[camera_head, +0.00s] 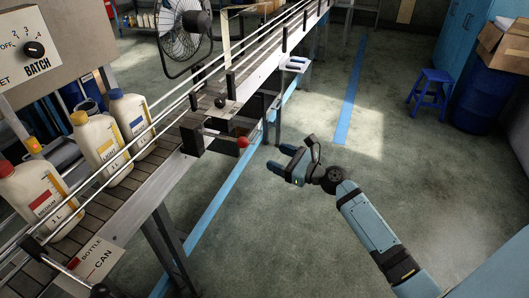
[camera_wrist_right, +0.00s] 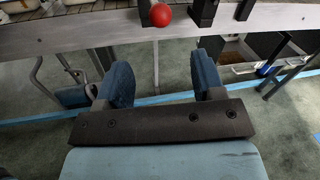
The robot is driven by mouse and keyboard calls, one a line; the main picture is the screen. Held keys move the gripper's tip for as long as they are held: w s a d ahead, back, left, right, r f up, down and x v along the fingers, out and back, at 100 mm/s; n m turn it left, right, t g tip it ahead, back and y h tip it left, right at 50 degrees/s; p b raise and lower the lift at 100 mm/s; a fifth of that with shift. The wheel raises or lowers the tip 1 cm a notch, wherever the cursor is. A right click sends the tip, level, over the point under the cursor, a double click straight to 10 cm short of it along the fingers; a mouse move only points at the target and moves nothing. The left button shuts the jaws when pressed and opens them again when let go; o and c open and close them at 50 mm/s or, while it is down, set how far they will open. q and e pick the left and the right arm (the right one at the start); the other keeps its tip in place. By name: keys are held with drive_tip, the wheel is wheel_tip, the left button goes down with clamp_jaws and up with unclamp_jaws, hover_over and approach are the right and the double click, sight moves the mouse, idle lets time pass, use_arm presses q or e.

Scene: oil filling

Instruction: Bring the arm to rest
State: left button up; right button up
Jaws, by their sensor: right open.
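My right gripper (camera_head: 285,160) is open and empty in the head view, over bare floor to the right of the conveyor. Its two blue fingers stand apart in the right wrist view (camera_wrist_right: 160,88), with nothing between them. A red ball knob (camera_head: 242,142) on a lever at the conveyor's side is to the left of the gripper and apart from it. The knob also shows in the right wrist view (camera_wrist_right: 161,15), beyond the fingertips. My left gripper is in neither view.
The conveyor (camera_head: 165,185) carries several bottles (camera_head: 98,140) at the left. A control panel (camera_head: 50,50) and a fan (camera_head: 183,32) stand beyond it. A blue stool (camera_head: 430,88), a blue barrel (camera_head: 485,95) and boxes (camera_head: 505,42) are at the right. The floor around my right arm is clear.

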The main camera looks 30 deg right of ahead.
drive_tip(key=shift+s+d, duration=0.35)
drive_tip(key=shift+s, duration=0.3)
drive_tip(key=shift+a, duration=0.1)
drive_tip(key=s+a+f+n+g+h+p, duration=0.1)
drive_tip(key=s+a+f+n+p, duration=0.2)
drive_tip(key=s+a+n, duration=0.2)
drive_tip(key=s+a+f+n+g+h+p, duration=0.2)
drive_tip(key=s+a+f+n+p, duration=0.2)
drive_tip(key=s+n, duration=0.7)
drive_tip(key=s+a+f+n+g+h+p, duration=0.2)
drive_tip(key=s+a+n, duration=0.6)
drive_tip(key=n, duration=0.7)
drive_tip(key=shift+s+f+p, duration=0.25)
drive_tip(key=shift+f+p, duration=0.55)
drive_tip(key=shift+p, duration=0.15)
drive_tip(key=shift+c, duration=0.2)
